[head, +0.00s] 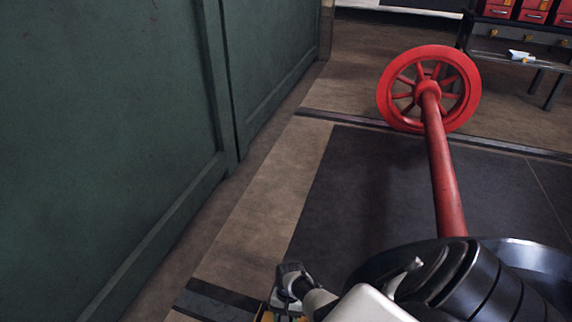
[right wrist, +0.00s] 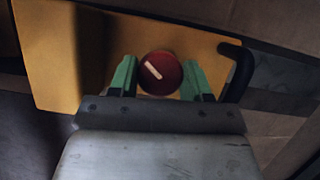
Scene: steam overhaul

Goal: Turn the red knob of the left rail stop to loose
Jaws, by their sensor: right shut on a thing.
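The red knob (right wrist: 160,80) sits on the yellow body of the rail stop (right wrist: 52,60) in the right wrist view. A pale line on the knob's face slants from upper left to lower right. My right gripper (right wrist: 159,76) has its green fingers on either side of the knob and is shut on it. In the head view my right arm reaches down at the bottom edge and hides most of the stop. No lettering for loose or tight is readable. My left gripper is not in view.
A red wheelset (head: 447,180) stands over the dark floor at the right. A green panelled wall (head: 110,130) runs along the left. A bench (head: 510,55) with red bins stands at the back right. A black bent handle (right wrist: 238,70) is right of the knob.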

